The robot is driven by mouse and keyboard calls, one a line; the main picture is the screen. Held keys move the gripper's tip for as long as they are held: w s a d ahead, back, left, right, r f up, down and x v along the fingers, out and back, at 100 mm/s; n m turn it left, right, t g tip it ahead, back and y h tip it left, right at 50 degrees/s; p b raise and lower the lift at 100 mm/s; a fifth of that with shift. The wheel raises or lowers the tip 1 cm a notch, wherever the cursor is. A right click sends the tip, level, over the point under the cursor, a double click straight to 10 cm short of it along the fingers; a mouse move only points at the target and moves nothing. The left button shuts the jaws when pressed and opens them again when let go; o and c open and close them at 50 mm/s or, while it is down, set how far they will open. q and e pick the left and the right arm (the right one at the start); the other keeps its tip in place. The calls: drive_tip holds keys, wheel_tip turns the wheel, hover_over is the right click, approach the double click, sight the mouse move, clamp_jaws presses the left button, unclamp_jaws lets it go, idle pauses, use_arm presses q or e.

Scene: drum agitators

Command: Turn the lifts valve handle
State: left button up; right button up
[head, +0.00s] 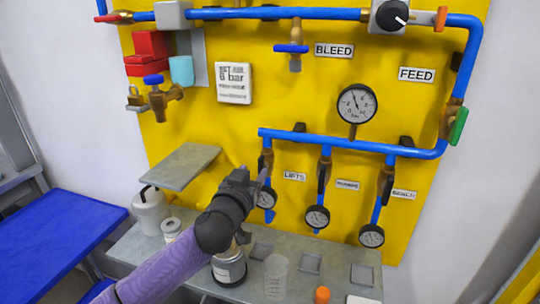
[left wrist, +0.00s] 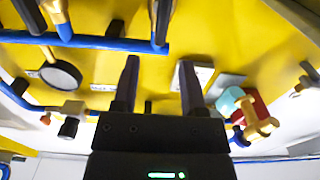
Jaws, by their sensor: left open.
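The lifts valve (head: 267,160) hangs below the left end of the blue pipe, left of the LIFTS label (head: 294,176), with a dark lever handle. My left gripper (head: 256,182) is just in front of and beside it, partly hiding the lower valve and its branch. In the left wrist view, the open fingers (left wrist: 160,75) point toward the panel with nothing between them. The lifts valve's dark handle (left wrist: 161,20) shows there beyond the fingertips, roughly between their lines. I cannot tell any contact. My right gripper is not in view.
Two more dark-handled valves (head: 321,176) (head: 387,185) hang to the right, with gauges (head: 317,217) below. A grey shelf (head: 180,166) juts out left of my gripper. A can (head: 229,268) and a clear beaker (head: 276,278) stand on the bench below.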

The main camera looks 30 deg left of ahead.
sight(260, 162)
use_arm(q)
drive_tip(key=x, duration=0.6)
drive_tip(key=shift+w+f, duration=0.1)
drive_tip(key=shift+w, duration=0.2)
clamp_jaws()
